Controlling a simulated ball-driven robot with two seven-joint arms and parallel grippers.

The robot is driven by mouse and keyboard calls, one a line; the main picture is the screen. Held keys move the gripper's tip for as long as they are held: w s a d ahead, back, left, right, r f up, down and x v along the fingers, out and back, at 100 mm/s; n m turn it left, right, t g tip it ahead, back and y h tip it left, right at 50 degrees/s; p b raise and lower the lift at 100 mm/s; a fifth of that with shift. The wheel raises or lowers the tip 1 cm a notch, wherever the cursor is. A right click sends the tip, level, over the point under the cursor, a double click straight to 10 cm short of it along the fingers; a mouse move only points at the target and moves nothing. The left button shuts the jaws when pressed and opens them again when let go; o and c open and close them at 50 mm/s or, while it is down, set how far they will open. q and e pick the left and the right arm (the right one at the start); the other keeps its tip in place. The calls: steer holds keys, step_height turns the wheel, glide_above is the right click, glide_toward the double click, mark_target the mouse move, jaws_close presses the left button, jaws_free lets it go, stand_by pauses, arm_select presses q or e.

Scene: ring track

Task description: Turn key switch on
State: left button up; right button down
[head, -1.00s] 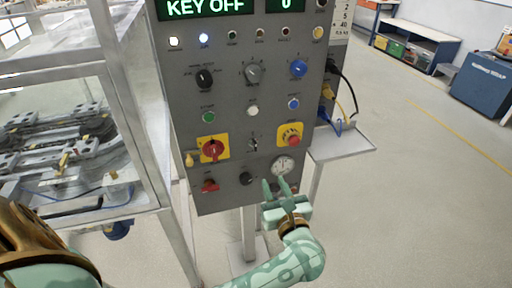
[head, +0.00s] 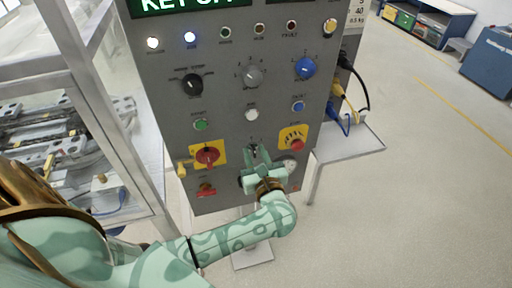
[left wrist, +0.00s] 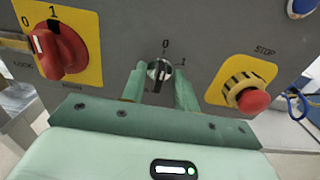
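The key switch (left wrist: 159,69) is a small round silver-and-black switch on the grey control panel (head: 225,105), with marks 0 and 1 around it. Its handle points close to the 0 mark. In the left wrist view it sits between and just beyond my two green fingertips. My left gripper (head: 257,155) is open in front of the key switch, one finger to each side, and I cannot tell whether either finger touches it. In the head view the fingers partly cover the switch. The display (head: 190,4) at the top is cut off and reads "KEY OF...". My right gripper is not in view.
A red rotary switch on a yellow plate (left wrist: 92,18) is left of the key switch. A red stop button (left wrist: 253,101) is to its right. Knobs and coloured buttons are above. A side shelf (head: 352,142) with cables stands right; a glazed frame (head: 75,75) stands left.

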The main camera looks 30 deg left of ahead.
arm_select(q)
jaws_close()
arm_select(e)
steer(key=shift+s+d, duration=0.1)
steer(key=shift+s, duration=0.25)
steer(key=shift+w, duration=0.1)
arm_select(q)
steer(key=shift+r+m, duration=0.1)
steer(key=shift+m, duration=0.5)
steer(key=shift+w+d+m+p, duration=0.1)
steer(key=shift+m+p, duration=1.2)
steer(key=shift+m, duration=1.35)
steer(key=shift+d+m+p, duration=0.1)
steer(key=shift+m+p, duration=1.2)
steer(key=shift+m, duration=1.35)
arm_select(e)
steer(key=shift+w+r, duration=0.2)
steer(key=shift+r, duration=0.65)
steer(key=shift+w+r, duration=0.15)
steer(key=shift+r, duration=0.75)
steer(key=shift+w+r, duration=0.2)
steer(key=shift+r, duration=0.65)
